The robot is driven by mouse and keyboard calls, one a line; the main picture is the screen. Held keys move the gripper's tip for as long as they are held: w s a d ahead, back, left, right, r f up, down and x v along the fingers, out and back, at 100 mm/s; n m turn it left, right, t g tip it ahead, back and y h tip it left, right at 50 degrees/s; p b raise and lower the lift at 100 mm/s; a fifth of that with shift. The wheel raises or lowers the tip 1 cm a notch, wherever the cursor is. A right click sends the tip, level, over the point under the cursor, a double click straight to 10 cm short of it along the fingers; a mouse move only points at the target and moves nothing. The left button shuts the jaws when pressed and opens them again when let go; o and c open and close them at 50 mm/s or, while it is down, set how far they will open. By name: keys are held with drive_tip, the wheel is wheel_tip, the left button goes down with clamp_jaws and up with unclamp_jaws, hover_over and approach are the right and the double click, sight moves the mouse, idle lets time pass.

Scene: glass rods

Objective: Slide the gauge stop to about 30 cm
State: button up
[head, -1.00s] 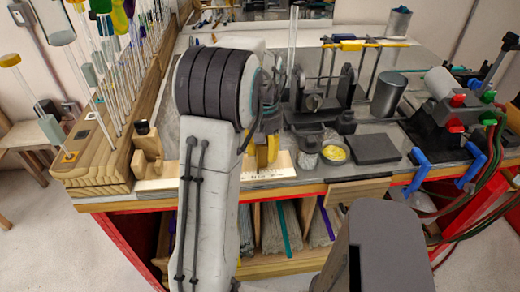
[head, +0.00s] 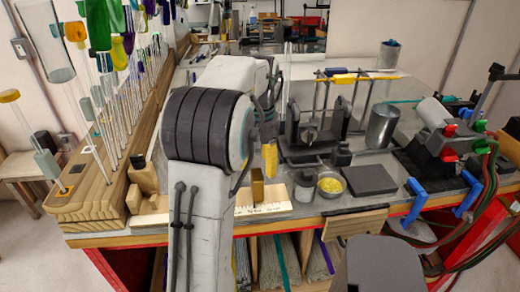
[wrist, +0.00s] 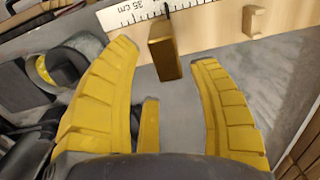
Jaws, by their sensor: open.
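The gauge stop is a brass-coloured block (head: 257,187) standing at the wooden gauge on the front of the bench; it also shows in the wrist view (wrist: 164,52). The gauge's white scale (wrist: 115,17) carries a printed "35 cm" label just left of the stop in the wrist view. The exact reading is too small to tell. My gripper (wrist: 167,62) is open, its yellow fingers on either side of the stop's near end, with visible gaps; I see no contact. In the head view my gripper (head: 270,160) is just behind the stop, partly hidden by my arm.
A bowl of yellow bits (head: 330,184), a small jar (head: 304,187) and a dark flat block (head: 368,180) sit right of the gauge. A burner stands (head: 440,135) farther right. A wooden rack of glass rods (head: 92,195) lines the left.

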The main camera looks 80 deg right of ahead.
sight(259, 174)
drive_tip(key=shift+r, duration=2.3)
